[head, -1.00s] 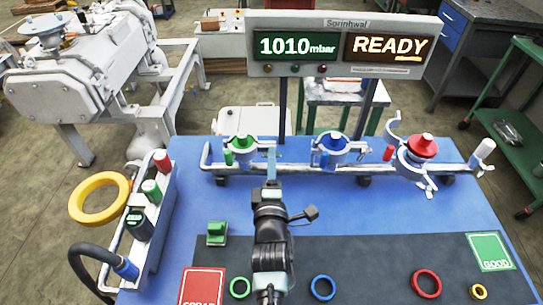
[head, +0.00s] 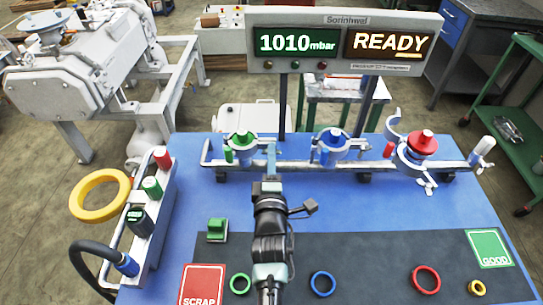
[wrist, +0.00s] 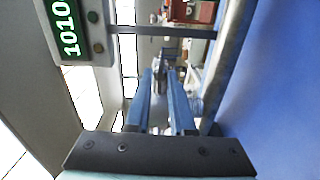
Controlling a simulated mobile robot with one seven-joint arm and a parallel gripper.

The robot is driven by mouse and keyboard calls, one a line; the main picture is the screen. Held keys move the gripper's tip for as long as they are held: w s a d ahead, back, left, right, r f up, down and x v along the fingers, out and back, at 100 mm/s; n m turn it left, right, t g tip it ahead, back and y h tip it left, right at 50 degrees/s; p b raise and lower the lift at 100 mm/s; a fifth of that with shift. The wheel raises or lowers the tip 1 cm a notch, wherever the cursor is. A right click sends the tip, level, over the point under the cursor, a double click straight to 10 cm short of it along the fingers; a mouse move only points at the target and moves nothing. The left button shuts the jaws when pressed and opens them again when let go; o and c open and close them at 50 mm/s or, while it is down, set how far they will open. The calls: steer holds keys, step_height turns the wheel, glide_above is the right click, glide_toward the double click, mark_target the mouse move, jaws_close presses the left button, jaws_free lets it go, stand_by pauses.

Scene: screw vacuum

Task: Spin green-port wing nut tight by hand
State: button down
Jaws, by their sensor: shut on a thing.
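The green port (head: 242,143) stands at the left of the pipe manifold, with a green cap on top and a metal clamp around it. My gripper (head: 271,147) reaches up to the right side of this clamp. In the wrist view its two blue fingers (wrist: 164,88) close on a small grey metal piece, the wing nut (wrist: 166,76). The fingers hide much of the nut, and its thread and tightness cannot be seen.
A blue port (head: 331,143) and a red port (head: 423,146) with an open clamp stand further right. The display (head: 345,45) above reads 1010 mbar and READY. A tool caddy (head: 152,215) stands left. Coloured rings lie on the dark mat (head: 375,255).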

steer(key=shift+m, duration=0.3)
steer(key=m+b, duration=0.2)
steer(key=m, duration=2)
steer(key=shift+m+b, duration=0.3)
steer(key=shift+b, duration=0.05)
stand_by(0.3)
steer(key=c, duration=1)
jaws_free()
steer(key=shift+s, duration=0.1)
